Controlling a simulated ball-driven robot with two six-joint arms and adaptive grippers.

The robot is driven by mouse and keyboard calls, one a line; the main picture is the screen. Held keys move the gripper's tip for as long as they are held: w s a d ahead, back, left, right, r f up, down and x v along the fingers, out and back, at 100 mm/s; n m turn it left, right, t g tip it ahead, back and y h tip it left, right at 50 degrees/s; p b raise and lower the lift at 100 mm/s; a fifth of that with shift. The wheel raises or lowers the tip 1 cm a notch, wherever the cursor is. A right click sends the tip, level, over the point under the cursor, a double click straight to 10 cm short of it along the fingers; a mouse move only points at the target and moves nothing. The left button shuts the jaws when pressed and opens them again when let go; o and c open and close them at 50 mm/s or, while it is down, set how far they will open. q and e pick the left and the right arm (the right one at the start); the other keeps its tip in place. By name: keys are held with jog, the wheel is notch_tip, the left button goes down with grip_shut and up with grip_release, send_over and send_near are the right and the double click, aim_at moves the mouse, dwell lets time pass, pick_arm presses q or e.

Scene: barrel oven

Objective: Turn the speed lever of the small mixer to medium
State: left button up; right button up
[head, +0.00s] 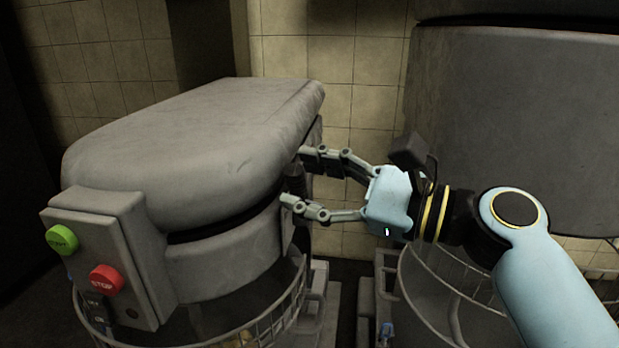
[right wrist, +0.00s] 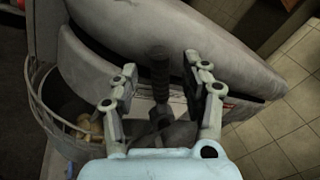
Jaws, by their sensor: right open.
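The small mixer (head: 190,150) is a grey machine on the left of the head view. Its speed lever is a black ribbed handle (right wrist: 158,72) on the mixer's side, standing roughly upright in the right wrist view. In the head view the lever (head: 296,182) is a dark, partly hidden shape between the fingertips. My right gripper (head: 297,178) is open, with one finger on each side of the lever. In the right wrist view the gripper (right wrist: 159,68) shows gaps between the lever and both fingers. My left gripper is not in view.
A green start button (head: 62,240) and a red stop button (head: 106,279) sit on the mixer's front panel. A wire guard (head: 290,312) surrounds the bowl below. A larger grey machine (head: 510,120) stands on the right, behind my right arm.

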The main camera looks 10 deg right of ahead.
aim_at(290, 156)
grip_shut()
dwell(0.4)
jog(key=w+r+m+p, duration=0.1)
jog(key=p, duration=0.4)
jog(key=w+d+r+m+g+p, duration=0.1)
jog(key=w+m+p, duration=0.1)
jog(key=p, duration=0.3)
jog(key=shift+w+r+h, duration=0.1)
jog(key=shift+h, duration=0.3)
jog(key=shift+w+m+p, duration=0.25)
jog(key=shift+m+p, duration=0.15)
jog(key=shift+f, duration=0.25)
grip_release()
